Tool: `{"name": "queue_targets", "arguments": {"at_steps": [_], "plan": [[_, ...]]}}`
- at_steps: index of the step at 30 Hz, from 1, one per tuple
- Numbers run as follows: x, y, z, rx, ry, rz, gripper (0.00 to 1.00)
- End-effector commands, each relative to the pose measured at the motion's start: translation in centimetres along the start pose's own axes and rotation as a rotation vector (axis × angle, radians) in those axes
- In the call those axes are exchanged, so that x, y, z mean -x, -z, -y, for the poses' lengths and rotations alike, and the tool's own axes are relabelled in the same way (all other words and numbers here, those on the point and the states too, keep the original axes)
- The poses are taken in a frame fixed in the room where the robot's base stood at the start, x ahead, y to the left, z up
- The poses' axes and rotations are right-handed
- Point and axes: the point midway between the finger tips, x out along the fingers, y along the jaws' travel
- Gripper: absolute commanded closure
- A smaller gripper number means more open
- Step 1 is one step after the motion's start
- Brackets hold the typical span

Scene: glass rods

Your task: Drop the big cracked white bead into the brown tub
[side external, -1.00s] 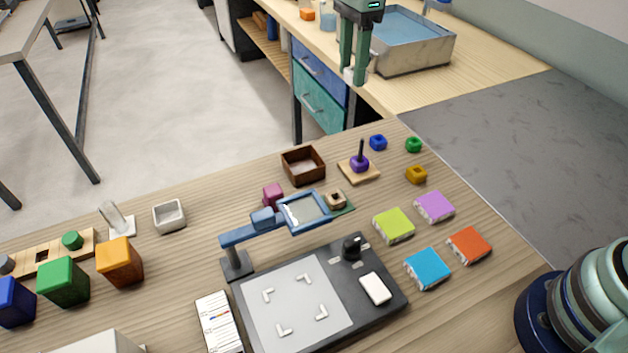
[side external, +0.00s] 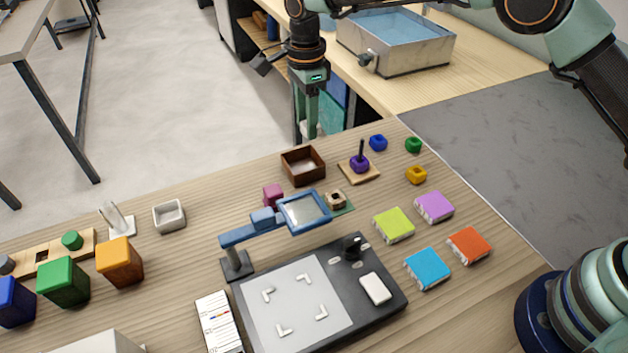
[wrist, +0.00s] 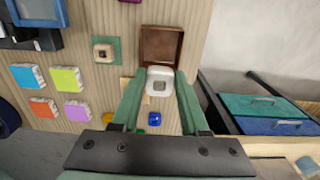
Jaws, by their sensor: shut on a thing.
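My gripper (side external: 309,118) points down and is shut on the white bead (side external: 310,131), a pale squarish piece with a hole. The wrist view shows the bead (wrist: 160,80) between my two green fingers. A crack cannot be made out. The brown tub (side external: 303,166) is a square open box on the table. In the side view the bead appears just above and behind the tub's back edge. In the wrist view the tub (wrist: 148,48) lies just beyond the bead, which overlaps its near edge.
A peg stand with a purple bead (side external: 360,164) stands right of the tub. Blue (side external: 378,142), green (side external: 413,145) and yellow (side external: 416,175) beads lie further right. A blue-framed magnifier (side external: 305,211) and a magenta cube (side external: 273,195) stand in front of the tub.

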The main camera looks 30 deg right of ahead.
Motion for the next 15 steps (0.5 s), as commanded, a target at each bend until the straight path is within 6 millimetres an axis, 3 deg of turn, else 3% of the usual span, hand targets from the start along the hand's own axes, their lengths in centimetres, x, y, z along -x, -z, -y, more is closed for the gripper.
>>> {"name": "queue_targets", "arguments": {"at_steps": [6, 15], "plan": [[-1.4, 0.0, 0.0, 0.0, 0.0, 0.0, 1.0], [-1.7, 0.0, 0.0, 0.0, 0.0, 0.0, 1.0]]}}
